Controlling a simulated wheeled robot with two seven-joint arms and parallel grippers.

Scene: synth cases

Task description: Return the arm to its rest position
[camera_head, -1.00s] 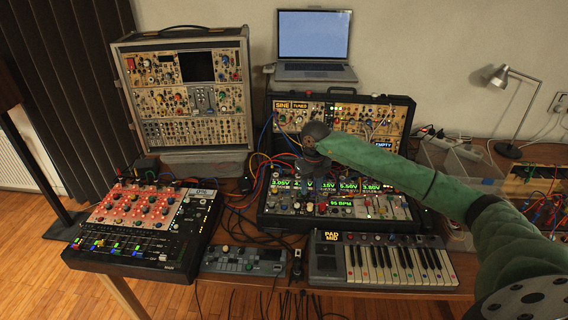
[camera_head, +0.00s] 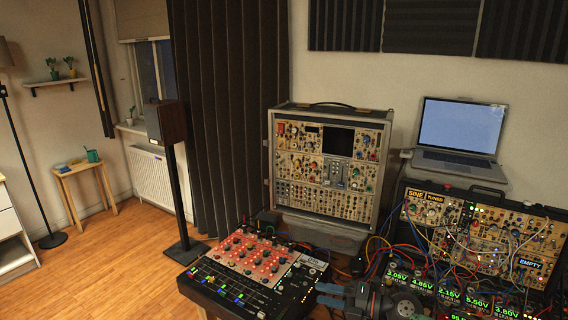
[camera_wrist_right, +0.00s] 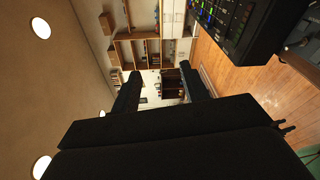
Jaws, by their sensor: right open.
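My right gripper (camera_head: 332,295) is at the bottom edge of the head view, its dark fingers pointing left, beside the right edge of the drum-machine-like mixer with red pads (camera_head: 255,262). In the right wrist view, the two black fingers of the right gripper (camera_wrist_right: 160,88) stand apart with nothing between them. The rest of the right arm is mostly below the head view. My left gripper is in neither view.
A tall synth case (camera_head: 327,215) stands at the back of the table. A laptop (camera_head: 459,125) sits behind an open patch-cabled case (camera_head: 480,235) on the right. A speaker on a stand (camera_head: 167,122) is left of the table. The wooden floor (camera_head: 120,262) at left is clear.

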